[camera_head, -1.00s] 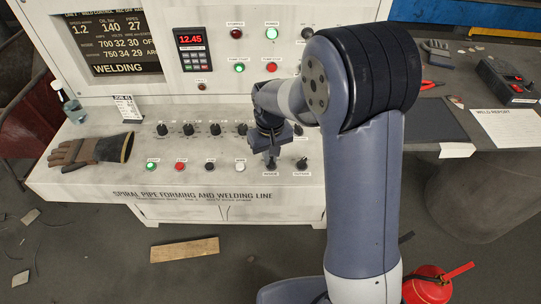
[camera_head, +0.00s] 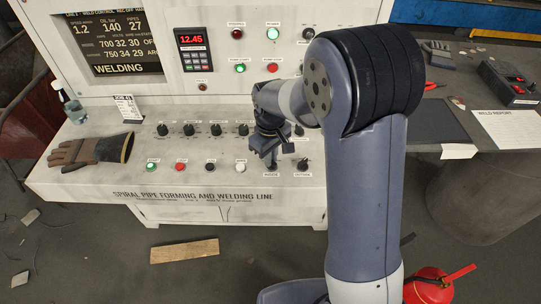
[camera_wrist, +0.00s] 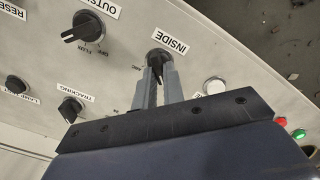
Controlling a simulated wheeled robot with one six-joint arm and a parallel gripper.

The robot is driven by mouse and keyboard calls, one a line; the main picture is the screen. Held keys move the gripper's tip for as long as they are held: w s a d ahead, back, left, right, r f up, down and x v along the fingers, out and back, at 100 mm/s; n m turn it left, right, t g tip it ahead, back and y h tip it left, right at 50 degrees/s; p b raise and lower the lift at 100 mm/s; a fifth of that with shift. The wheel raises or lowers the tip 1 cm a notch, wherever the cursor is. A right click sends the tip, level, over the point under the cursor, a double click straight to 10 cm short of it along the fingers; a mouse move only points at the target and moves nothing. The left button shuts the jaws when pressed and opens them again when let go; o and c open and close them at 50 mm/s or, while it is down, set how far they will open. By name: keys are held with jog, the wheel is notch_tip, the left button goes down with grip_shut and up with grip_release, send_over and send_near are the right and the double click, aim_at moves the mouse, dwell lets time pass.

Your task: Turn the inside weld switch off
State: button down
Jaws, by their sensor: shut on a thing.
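The inside weld switch (camera_wrist: 157,56) is a black rotary knob beside the "INSIDE" label in the wrist view. My gripper (camera_wrist: 159,72) is at this knob, its two grey fingers closed on the knob's grip from either side. In the head view my gripper (camera_head: 272,160) is low over the front edge of the sloping console, and the arm hides much of the knob there. The knob's exact pointing angle is hard to tell between the fingers. The outside switch (camera_wrist: 87,26) is a similar black knob, with "OFF" and "FLUX" marks below it.
The console (camera_head: 90,185) carries a row of knobs and small buttons left of my gripper. A tracking knob (camera_wrist: 70,105) and a white button (camera_wrist: 214,86) are near in the wrist view. A work glove (camera_head: 92,152) lies at the console's left.

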jog(key=c, duration=1.5)
grip_release()
notch_tip(320, 180, up, 11)
jog(key=shift+f, duration=0.2)
notch_tip(320, 180, down, 11)
jog(key=shift+r, duration=0.2)
